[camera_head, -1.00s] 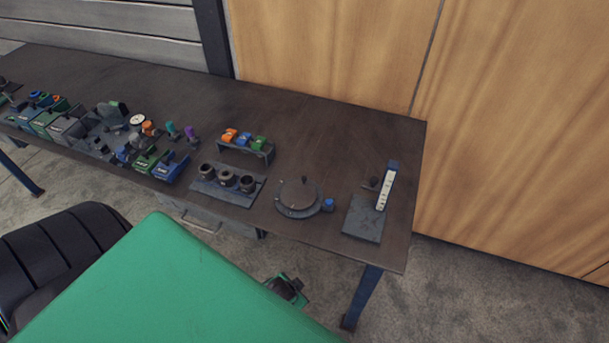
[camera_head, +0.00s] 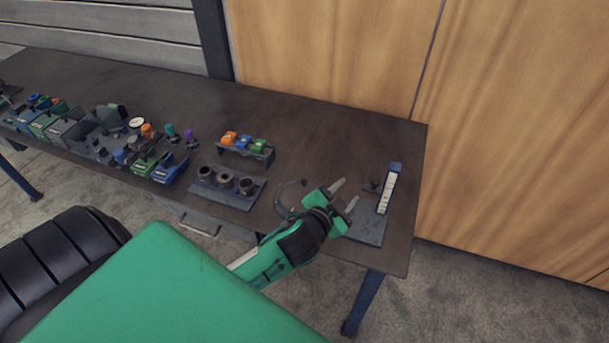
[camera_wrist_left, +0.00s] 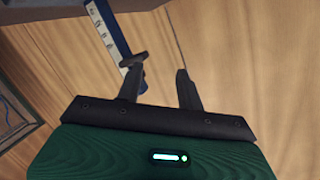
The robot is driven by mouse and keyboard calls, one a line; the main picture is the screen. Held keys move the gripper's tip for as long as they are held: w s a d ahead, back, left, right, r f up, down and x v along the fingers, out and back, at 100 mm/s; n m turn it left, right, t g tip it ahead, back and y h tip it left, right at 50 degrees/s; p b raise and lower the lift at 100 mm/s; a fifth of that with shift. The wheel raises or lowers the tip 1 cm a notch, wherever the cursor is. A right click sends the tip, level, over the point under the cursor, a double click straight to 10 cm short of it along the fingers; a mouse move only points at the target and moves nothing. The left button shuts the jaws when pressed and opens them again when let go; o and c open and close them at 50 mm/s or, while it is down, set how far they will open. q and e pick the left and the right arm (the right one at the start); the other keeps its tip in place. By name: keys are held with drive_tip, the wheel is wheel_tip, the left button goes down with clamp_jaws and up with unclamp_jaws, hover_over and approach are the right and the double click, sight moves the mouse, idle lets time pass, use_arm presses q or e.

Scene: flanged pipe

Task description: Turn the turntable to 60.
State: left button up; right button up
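The turntable (camera_head: 281,198) is a round dark grey disc on the bench, near its front edge. My left gripper and wrist hide most of it in the head view; only its left rim shows, so its pointer and scale cannot be read. My left gripper (camera_head: 345,194) is above and just right of the turntable, its two grey fingers spread apart with nothing between them. The left wrist view shows the same open fingers (camera_wrist_left: 160,88), with wood panelling beyond them. The turntable is not visible there. My right gripper is not in view.
Right of the turntable stands a grey plate (camera_head: 371,228) with an upright blue and white scale (camera_head: 388,190), close to the gripper. Bins crowd the far left.

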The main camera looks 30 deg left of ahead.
use_arm(q)
drive_tip(key=w+d+r+m+g+h, duration=0.35)
drive_tip(key=d+r+m+h, duration=0.9)
drive_tip(key=m+h, duration=0.5)
drive_tip(key=m+g+y, duration=1.2)
drive_tip(key=y, duration=0.6)
approach(305, 180)
wheel_tip(305, 180, down, 7)
drive_tip(key=p, duration=0.3)
drive_tip(key=shift+p, duration=0.3)
drive_tip(key=shift+w+f, duration=0.1)
drive_tip(key=shift+f, duration=0.4)
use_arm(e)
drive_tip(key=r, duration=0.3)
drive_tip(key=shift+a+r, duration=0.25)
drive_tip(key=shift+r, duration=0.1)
